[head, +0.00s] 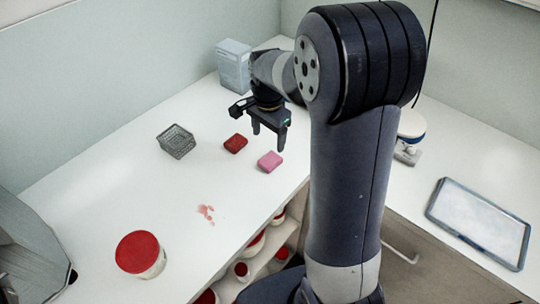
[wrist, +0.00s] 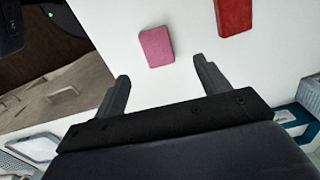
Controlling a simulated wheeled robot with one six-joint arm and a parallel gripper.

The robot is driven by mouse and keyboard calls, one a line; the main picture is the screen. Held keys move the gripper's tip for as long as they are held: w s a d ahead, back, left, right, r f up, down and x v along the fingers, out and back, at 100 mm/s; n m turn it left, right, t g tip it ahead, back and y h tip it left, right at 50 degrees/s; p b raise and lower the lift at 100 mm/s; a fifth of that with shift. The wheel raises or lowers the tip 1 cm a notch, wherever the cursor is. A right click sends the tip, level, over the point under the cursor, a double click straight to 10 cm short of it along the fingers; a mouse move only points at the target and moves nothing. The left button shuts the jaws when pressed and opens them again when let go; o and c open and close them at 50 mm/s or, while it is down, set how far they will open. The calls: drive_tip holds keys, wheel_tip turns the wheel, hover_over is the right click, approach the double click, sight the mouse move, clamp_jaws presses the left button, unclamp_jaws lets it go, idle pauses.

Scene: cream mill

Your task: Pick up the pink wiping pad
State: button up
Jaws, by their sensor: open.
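The pink wiping pad (head: 270,161) lies flat on the white counter near its front edge. In the wrist view the pink pad (wrist: 157,46) lies beyond my fingertips, between their lines and clear of both. A red pad (head: 235,143) lies just left of and behind it in the head view; it shows at the upper right in the wrist view (wrist: 234,14). My gripper (head: 269,144) is open and empty, pointing down above the counter by the pads. In the wrist view both fingers of my gripper (wrist: 163,80) stand apart with nothing between them.
A grey wire basket (head: 176,141) stands left of the pads. A red-lidded tub (head: 140,254) and a pinkish stain (head: 206,213) are nearer the front left. A pale box (head: 234,65) stands behind my gripper. A framed tray (head: 480,222) lies on the right counter. Red-lidded tubs fill shelves below.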

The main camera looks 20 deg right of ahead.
sight(269, 160)
drive_tip(key=f, duration=0.3)
drive_tip(key=f+p, duration=0.1)
drive_tip(key=f, duration=0.5)
drive_tip(key=shift+s+f+p, duration=0.15)
drive_tip(key=shift+s+p, duration=0.1)
drive_tip(key=shift+p, duration=0.15)
drive_tip(key=shift+c, duration=0.4)
drive_tip(key=c, duration=1)
wheel_tip(269, 160, up, 10)
drive_tip(key=shift+r+b, duration=0.1)
drive_tip(key=shift+b, duration=0.65)
